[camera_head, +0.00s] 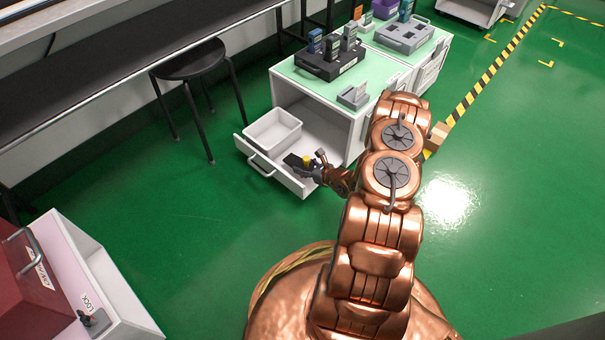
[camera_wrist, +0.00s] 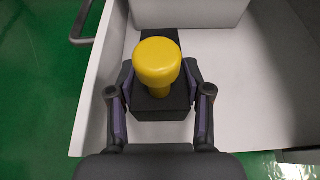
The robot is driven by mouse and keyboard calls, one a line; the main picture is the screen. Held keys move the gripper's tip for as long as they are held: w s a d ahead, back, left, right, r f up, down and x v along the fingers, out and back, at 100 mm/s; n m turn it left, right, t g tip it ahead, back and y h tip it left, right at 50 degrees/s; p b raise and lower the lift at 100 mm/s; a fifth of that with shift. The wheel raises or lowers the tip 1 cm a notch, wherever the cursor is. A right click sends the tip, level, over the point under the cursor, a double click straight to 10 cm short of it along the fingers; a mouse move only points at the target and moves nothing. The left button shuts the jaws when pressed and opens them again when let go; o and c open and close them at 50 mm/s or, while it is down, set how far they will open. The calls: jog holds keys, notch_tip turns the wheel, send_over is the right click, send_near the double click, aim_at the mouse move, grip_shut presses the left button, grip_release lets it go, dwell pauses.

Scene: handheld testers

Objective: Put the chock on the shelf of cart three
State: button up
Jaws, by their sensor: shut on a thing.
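The chock, a dark block with a yellow mushroom-shaped knob (camera_wrist: 157,62), is between my fingers in the wrist view. The dark block shows below and behind the knob. My gripper (camera_wrist: 160,86) is shut on it, with one finger on each side. In the head view the chock (camera_head: 306,161) and my gripper (camera_head: 320,165) are small, inside or just above the open drawer (camera_head: 265,168) of a white cart. Whether the chock still touches the drawer floor cannot be told. The white cart (camera_head: 335,120) has a green top and an open hollow above the drawer. I cannot read a cart number.
A white bin (camera_head: 272,131) stands in the drawer's back left. Testers in a black rack (camera_head: 330,60) and a grey cradle (camera_head: 353,97) stand on the cart top. A black stool (camera_head: 188,62) is left. A second green-topped cart (camera_head: 432,62) stands behind.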

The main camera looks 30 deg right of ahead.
jog(key=shift+w+a+f+b, duration=0.15)
jog(key=shift+f+b, duration=0.85)
jog(key=shift+f, duration=0.85)
jog(key=o, duration=1.3)
